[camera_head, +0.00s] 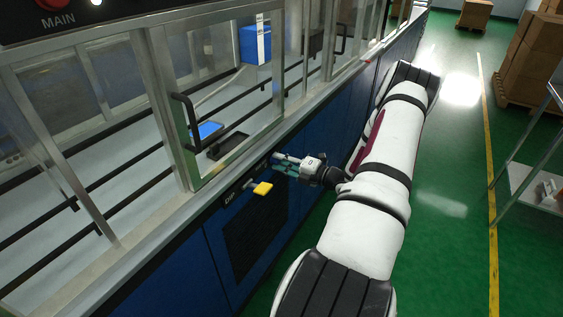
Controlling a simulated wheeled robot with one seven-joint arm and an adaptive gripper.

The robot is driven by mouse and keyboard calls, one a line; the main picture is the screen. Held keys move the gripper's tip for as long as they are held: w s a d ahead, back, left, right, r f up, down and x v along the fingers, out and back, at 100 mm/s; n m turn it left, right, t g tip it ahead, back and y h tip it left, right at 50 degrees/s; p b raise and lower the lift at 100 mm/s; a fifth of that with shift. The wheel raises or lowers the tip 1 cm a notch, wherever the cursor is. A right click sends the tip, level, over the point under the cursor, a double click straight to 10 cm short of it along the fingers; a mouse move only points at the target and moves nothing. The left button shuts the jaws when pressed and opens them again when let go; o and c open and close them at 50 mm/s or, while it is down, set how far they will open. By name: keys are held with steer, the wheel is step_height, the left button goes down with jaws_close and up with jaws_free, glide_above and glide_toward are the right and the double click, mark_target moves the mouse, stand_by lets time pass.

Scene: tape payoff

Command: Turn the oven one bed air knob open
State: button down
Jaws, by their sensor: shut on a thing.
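My gripper (283,162) reaches in from the right to the upper edge of the blue cabinet front. Its fingers are shut on a small knob at the panel, mostly hidden by them. I cannot read a label on that knob or tell how far it is turned. Small white lettering stands on the panel left of the yellow handle.
A framed glass enclosure (235,100) with a black door handle (187,121) rises above the blue cabinet (215,255). A blue box (256,45) stands inside. The green floor (450,220) at right is open, with cardboard boxes (535,50) and a metal shelf (535,185) beyond the yellow line.

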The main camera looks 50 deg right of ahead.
steer(key=c, duration=1.3)
jaws_free()
steer(key=s, duration=0.8)
steer(key=s+d, duration=0.1)
steer(key=s, duration=0.3)
steer(key=shift+r, duration=0.3)
